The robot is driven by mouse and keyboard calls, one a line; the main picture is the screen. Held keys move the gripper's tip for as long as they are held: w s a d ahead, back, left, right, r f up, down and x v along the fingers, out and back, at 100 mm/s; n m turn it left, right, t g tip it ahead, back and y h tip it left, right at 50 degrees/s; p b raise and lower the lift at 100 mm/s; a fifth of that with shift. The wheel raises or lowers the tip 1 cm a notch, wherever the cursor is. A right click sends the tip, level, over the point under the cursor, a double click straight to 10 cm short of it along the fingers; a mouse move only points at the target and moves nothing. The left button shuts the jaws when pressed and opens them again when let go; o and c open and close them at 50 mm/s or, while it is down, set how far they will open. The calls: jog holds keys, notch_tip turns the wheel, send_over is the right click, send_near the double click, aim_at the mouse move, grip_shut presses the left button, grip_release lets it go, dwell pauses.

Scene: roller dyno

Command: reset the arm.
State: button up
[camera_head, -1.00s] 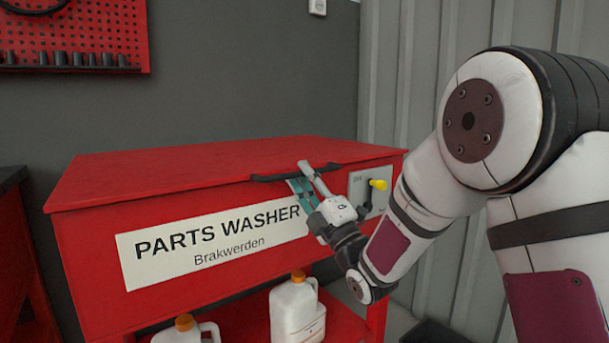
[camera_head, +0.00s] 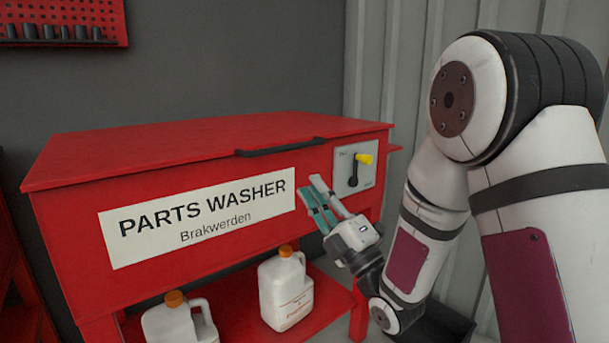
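My gripper (camera_head: 318,190) is in front of the red parts washer (camera_head: 75,235), just right of its white label and below the lid's black handle (camera_head: 282,147). It is apart from the handle and holds nothing that I can see. Its two fingers show side by side, with a gap between them. My arm reaches in from the right, bent at the elbow. The washer's lid is down.
A grey switch panel (camera_head: 342,167) with a yellow-tipped lever (camera_head: 363,159) is close right of my gripper. Two white jugs, one left (camera_head: 180,326) and one right (camera_head: 286,292), stand on the red lower shelf. A corrugated wall is behind my arm.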

jog(key=shift+s+d+f, duration=0.35)
jog(key=shift+s, duration=0.1)
jog(key=w+d+f+m+g+h, duration=0.1)
jog(key=w+d+m+g+h, duration=0.25)
jog(key=m+h, duration=0.4)
jog(key=s+d+f+m+g+h, duration=0.4)
jog(key=s+d+m+g+h, duration=0.25)
jog(key=s, duration=0.25)
jog(key=s+f+m+g+p, duration=0.2)
jog(key=s+m+g, duration=0.9)
jog(key=s, duration=2.4)
notch_tip(320, 180, up, 39)
jog(key=d+t+p, duration=0.1)
jog(key=t+p, duration=0.3)
jog(key=p, duration=3.3)
jog(key=shift+w, duration=0.3)
